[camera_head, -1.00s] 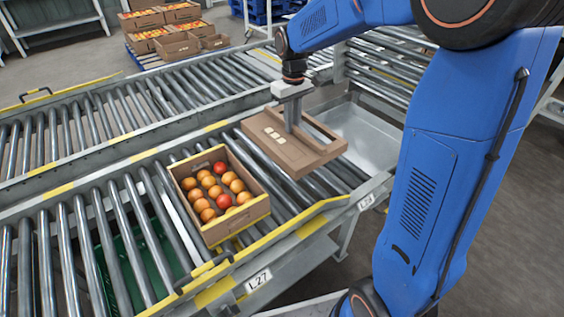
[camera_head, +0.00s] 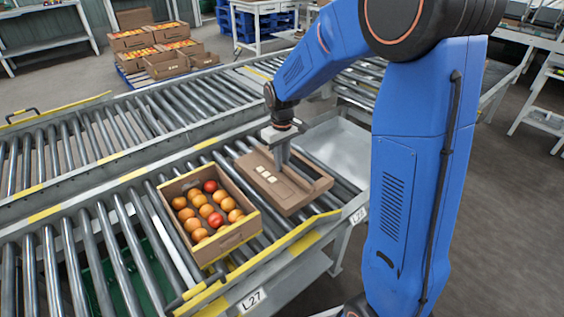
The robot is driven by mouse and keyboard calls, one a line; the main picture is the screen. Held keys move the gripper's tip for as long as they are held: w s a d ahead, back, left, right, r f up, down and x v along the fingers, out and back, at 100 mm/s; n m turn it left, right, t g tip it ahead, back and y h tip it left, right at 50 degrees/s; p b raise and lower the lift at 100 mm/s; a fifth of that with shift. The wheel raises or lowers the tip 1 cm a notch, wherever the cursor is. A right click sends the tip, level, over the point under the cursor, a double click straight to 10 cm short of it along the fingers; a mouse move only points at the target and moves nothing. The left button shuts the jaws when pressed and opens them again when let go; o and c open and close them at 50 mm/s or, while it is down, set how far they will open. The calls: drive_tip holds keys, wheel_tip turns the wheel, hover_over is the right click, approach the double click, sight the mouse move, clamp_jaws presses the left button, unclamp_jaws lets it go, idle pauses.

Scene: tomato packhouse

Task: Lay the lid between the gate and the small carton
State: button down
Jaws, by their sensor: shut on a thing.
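The lid (camera_head: 292,196) is a flat brown cardboard piece with a raised rim and small pale labels on top. My gripper (camera_head: 281,158) is shut on it from above. The lid is level and very low over the roller conveyor; I cannot tell whether it touches the rollers. Just left of it stands the small carton (camera_head: 236,240), an open cardboard box with several orange and red tomatoes. The lid's near left edge is close to the carton's right side.
A yellow-edged rail (camera_head: 300,232) runs along the conveyor's front. A grey metal tray (camera_head: 338,150) lies beyond the lid to the right. Bare rollers (camera_head: 110,240) lie left of the carton. Tomato cartons stand stacked on a pallet (camera_head: 150,75) at the back.

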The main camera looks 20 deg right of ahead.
drive_tip(key=shift+f, duration=0.1)
drive_tip(key=c, duration=1.7)
unclamp_jaws()
wheel_tip(320, 180, up, 11)
drive_tip(key=s+d+r+m+t, duration=0.1)
drive_tip(key=s+d+r, duration=0.15)
drive_tip(key=s, duration=0.55)
drive_tip(key=s+d+r+m+t, duration=0.15)
drive_tip(key=s+r, duration=0.25)
drive_tip(key=s, duration=0.4)
drive_tip(key=s+d+f, duration=0.1)
drive_tip(key=s, duration=0.4)
drive_tip(key=s+d+m+t, duration=0.1)
drive_tip(key=s, duration=0.4)
drive_tip(key=s+d+f+m+t, duration=0.1)
drive_tip(key=s, duration=0.5)
drive_tip(key=shift+f, duration=0.35)
